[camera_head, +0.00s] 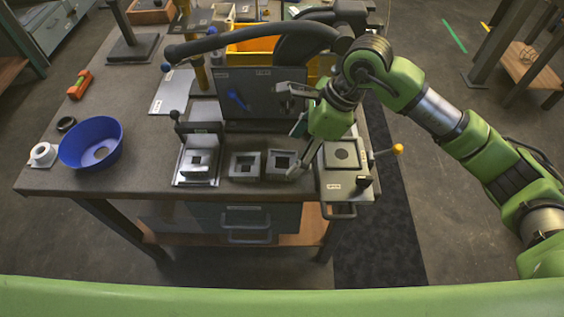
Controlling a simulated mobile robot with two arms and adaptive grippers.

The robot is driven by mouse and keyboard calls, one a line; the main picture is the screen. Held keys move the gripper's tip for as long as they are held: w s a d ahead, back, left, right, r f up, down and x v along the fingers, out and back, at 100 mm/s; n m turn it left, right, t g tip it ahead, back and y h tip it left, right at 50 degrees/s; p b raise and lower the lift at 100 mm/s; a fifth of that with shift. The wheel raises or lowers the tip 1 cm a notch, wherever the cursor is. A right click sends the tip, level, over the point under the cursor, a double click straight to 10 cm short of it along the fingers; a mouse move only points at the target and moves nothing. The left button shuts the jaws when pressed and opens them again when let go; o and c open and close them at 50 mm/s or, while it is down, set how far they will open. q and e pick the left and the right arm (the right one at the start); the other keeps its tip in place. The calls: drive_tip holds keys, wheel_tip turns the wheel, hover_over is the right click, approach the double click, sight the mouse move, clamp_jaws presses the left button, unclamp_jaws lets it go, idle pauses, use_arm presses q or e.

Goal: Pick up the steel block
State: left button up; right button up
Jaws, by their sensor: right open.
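Two grey metal blocks with square openings stand side by side near the table's front edge: the left block (236,166) and the right block (271,171). I cannot tell which is the steel block. My left gripper is not in view.
A fixture with a round dark opening (342,153) and a yellow-knobbed lever (397,149) stands right of my gripper. A dark upright panel (262,90) is behind the blocks. A blue bowl (90,132), a white roll (43,154) and an orange tool (80,84) lie left.

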sight(280, 167)
drive_tip(key=a+f, duration=0.1)
drive_tip(key=f, duration=0.1)
drive_tip(key=a+f+p, duration=0.1)
drive_tip(key=shift+s+a+f, duration=0.2)
drive_tip(key=shift+a+f, duration=0.15)
drive_tip(key=shift+f, duration=0.15)
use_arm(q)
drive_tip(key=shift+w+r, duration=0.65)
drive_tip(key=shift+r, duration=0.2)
use_arm(e)
drive_tip(key=c, duration=1.6)
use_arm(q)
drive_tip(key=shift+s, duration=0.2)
use_arm(e)
drive_tip(key=shift+w, duration=0.1)
drive_tip(key=shift+c, duration=0.3)
